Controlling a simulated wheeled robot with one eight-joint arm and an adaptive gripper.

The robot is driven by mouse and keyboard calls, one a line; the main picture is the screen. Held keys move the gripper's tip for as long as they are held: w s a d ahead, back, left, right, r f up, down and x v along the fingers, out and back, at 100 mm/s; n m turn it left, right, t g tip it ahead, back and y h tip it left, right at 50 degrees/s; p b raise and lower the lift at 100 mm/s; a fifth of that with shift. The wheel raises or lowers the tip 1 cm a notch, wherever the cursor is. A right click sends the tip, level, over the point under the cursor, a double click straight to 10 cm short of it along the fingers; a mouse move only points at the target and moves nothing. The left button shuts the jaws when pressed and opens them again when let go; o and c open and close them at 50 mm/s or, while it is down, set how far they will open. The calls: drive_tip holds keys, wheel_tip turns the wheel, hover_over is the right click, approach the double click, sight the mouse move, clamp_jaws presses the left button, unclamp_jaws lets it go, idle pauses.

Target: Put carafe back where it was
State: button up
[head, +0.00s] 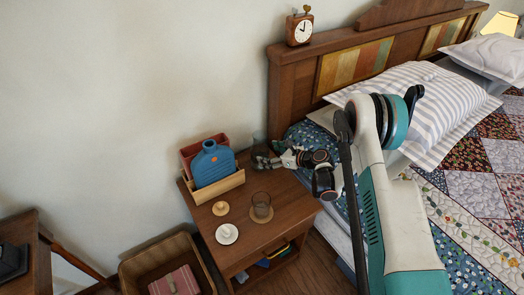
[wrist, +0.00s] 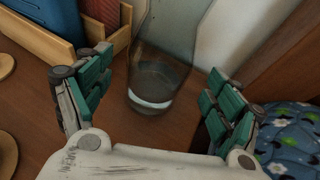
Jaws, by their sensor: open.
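The carafe (wrist: 162,65) is a clear smoky glass vessel standing upright at the back of the wooden nightstand (head: 207,217). In the head view, the carafe (head: 259,149) is partly hidden behind my gripper (head: 268,160). In the wrist view, my gripper (wrist: 159,66) is open, with one teal-padded finger on each side of the carafe. There seems to be a gap between each finger and the glass. The carafe's base rests on the wood.
A wooden organizer (head: 220,188) with a blue bottle (head: 211,164) is left of the carafe. A drinking glass (head: 261,200) stands on a coaster in front, near a round wooden piece (head: 220,208) and a white lidded piece (head: 227,234). The bed (head: 465,215) is right.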

drive_tip(key=p+v, duration=0.2)
drive_tip(key=v, duration=0.5)
wheel_tip(320, 180, up, 14)
drive_tip(key=d+n+h, duration=0.1)
drive_tip(key=n+h, duration=0.2)
drive_tip(key=n, duration=0.2)
drive_tip(key=s+d+r+n+h, duration=0.25)
drive_tip(key=s+r+n, duration=0.5)
drive_tip(key=r, duration=0.65)
drive_tip(key=s+d+r+n+h, duration=0.2)
drive_tip(key=s+d+n, duration=0.1)
drive_tip(key=s, duration=0.7)
drive_tip(key=s+d+r+n+h, duration=0.2)
drive_tip(key=s+n, duration=0.3)
drive_tip(key=s, duration=0.5)
drive_tip(key=s+d+r+n+h, duration=0.2)
drive_tip(key=s+d+r+n, duration=0.1)
drive_tip(key=s, duration=0.7)
drive_tip(key=shift+d+n, duration=0.55)
drive_tip(key=shift+d, duration=0.5)
